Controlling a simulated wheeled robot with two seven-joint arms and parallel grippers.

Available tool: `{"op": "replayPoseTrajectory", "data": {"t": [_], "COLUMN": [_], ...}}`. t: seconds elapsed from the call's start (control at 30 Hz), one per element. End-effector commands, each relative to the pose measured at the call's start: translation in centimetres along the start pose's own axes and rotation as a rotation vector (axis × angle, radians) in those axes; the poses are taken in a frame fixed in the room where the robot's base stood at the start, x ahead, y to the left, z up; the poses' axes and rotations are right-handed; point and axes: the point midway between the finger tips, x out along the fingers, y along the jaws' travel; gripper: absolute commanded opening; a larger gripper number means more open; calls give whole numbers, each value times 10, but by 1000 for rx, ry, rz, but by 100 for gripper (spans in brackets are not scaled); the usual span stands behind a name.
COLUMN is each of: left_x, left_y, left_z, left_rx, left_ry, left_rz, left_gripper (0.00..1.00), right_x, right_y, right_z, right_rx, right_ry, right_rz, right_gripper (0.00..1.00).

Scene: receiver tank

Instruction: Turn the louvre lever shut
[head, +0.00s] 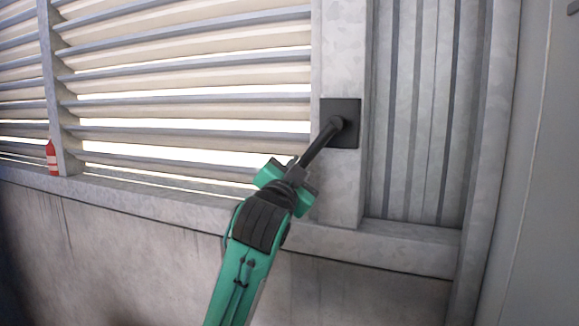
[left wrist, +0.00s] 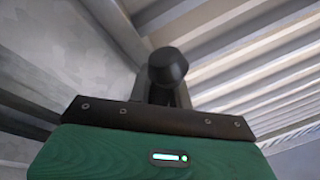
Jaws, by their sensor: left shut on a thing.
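The louvre lever (head: 322,139) is a dark bar on a square black plate (head: 348,108) fixed to the grey post right of the louvres. It slants down and to the left from its pivot. My left gripper (head: 295,174) is shut on the lever's lower end, which its fingers partly hide. In the left wrist view the dark round knob of the lever (left wrist: 168,66) shows just beyond the gripper's body. The louvre slats (head: 190,73) are tilted, with bright gaps between them. My right gripper is in neither view.
The concrete ledge (head: 150,202) runs below the louvres. A corrugated metal panel (head: 425,120) and a plain grey surface (head: 540,190) are on the right.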

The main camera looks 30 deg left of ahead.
Motion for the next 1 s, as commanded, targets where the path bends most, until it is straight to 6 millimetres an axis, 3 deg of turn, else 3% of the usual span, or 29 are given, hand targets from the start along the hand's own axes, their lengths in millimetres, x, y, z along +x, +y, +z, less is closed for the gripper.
{"op": "replayPoseTrajectory", "data": {"t": [0.33, 0.97, 1.0], "left_x": [-4, -5, -5], "left_y": [24, 30, 30], "left_z": [-1, -3, -3], "left_rx": [-181, -233, -233], "left_ry": [-38, -49, -49], "left_rz": [-26, -33, -33], "left_gripper": [0, 0, 22], "right_x": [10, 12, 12], "right_y": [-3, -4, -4], "right_z": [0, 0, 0], "right_rx": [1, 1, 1], "right_ry": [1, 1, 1], "right_rz": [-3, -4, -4], "right_gripper": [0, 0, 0]}}
